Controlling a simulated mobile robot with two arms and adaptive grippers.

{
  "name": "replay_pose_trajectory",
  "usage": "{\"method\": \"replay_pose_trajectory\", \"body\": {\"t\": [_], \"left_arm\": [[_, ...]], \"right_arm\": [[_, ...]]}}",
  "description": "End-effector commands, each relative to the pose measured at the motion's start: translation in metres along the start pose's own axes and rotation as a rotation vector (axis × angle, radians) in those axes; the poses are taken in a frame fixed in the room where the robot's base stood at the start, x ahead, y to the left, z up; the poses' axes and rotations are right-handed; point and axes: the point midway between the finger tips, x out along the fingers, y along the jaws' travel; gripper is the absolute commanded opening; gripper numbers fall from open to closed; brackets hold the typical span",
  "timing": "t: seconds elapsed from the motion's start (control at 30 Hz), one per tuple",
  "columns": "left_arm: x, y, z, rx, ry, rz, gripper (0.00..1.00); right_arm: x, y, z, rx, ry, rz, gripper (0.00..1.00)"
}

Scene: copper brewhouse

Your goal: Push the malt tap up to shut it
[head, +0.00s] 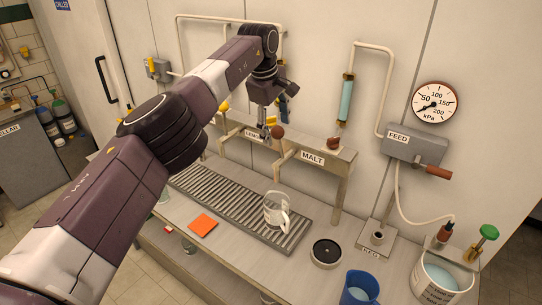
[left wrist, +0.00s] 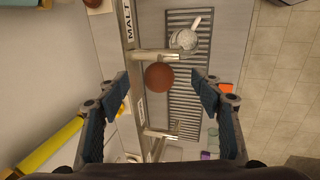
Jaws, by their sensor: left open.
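The malt tap's spout (head: 279,164) reaches forward from the rail, beside the MALT label (head: 312,158). Its round brown knob (head: 277,132) shows just above the spout. In the left wrist view the knob (left wrist: 159,77) lies between the two fingers, with a gap on each side. How the lever joins it is hidden. My left gripper (head: 270,118) is open and empty, pointing down at the knob. A clear pitcher (head: 276,212) stands on the slatted drip tray (head: 228,207) beneath the malt spout. My right gripper is out of view.
The lemon spout (left wrist: 160,133) sits beside the malt one. A gauge (head: 435,102), a FEED box (head: 415,147), a blue mug (head: 360,288) and a white bucket (head: 425,292) are on the right. An orange cloth or card (head: 204,225) lies before the tray.

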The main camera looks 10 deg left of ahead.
Motion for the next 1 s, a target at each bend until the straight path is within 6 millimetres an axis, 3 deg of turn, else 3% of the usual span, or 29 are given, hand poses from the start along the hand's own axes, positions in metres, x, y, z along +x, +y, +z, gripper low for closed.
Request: {"method": "replay_pose_trajectory", "body": {"t": [0.33,0.8,1.0], "left_arm": [[-0.003,0.000,0.000,0.000,0.000,0.001,0.65],[-0.058,0.001,-0.001,-0.001,0.001,0.002,0.65],[-0.070,0.000,0.000,0.000,0.000,0.000,0.65]], "right_arm": [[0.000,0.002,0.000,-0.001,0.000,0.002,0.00],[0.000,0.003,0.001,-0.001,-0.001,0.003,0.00],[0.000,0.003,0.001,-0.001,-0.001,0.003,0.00]]}}
